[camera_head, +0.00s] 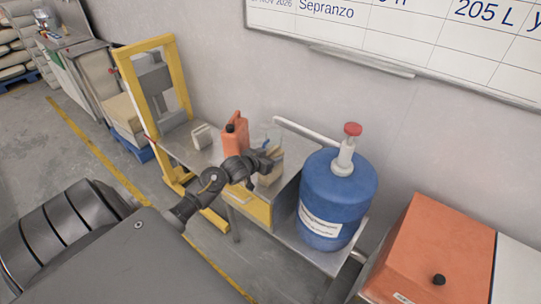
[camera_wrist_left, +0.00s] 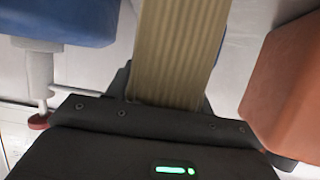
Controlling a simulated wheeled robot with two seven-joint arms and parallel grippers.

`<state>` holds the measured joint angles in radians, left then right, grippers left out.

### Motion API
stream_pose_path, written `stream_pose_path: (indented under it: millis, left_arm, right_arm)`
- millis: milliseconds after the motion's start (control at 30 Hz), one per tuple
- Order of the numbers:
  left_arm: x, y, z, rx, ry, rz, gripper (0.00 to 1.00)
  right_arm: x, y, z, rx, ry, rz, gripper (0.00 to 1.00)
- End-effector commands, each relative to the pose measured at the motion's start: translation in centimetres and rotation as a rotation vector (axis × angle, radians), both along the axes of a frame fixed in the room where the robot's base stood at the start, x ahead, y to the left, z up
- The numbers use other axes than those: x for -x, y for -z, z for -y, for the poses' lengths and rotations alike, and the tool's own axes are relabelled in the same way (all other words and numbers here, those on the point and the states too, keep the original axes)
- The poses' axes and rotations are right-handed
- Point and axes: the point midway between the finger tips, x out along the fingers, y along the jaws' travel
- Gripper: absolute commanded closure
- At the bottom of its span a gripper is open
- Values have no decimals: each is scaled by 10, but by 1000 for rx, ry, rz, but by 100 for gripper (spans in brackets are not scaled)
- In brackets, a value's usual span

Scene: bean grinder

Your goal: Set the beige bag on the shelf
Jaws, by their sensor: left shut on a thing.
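My left gripper (camera_head: 266,164) reaches in over the metal bench and is shut on the beige bag (camera_head: 271,176). The bag shows just below the fingers, partly hidden by them; I cannot tell whether it touches the bench. In the left wrist view the bag (camera_wrist_left: 178,50) is a ribbed beige block rising upright from between the jaws (camera_wrist_left: 170,100). I cannot tell for certain which surface is the shelf; the grey metal bench top (camera_head: 178,143) lies around the gripper. My right gripper is not in view.
An orange jerrycan (camera_head: 236,137) stands behind my left wrist. A blue drum (camera_head: 338,196) with a red-topped pump stands close right of the gripper. A small pale block (camera_head: 202,137) sits on the bench's left part. A yellow press frame (camera_head: 131,92) stands further left.

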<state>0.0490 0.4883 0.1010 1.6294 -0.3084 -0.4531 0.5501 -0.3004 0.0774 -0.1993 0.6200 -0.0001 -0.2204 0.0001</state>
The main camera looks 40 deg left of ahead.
Motion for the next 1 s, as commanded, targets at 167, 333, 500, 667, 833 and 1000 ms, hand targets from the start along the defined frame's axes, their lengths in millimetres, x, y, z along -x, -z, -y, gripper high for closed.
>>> stream_pose_path:
  millis: [167, 333, 500, 667, 833, 1000]
  left_arm:
    - [-1, -2, -1, 0, -1, 4, 100]
    - [0, 3, 0, 0, -1, 0, 45]
    - [0, 2, 0, 0, 0, 0, 26]
    - [0, 2, 0, 0, 0, 0, 26]
    - [2, -1, 0, -1, 0, 0, 26]
    - [25, -9, 0, -3, 0, 0, 26]
  right_arm:
    - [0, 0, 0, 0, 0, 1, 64]
    - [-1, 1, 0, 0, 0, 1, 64]
    - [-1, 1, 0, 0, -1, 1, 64]
    - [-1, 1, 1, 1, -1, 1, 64]
    - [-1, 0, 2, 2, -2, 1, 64]
    - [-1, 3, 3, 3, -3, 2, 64]
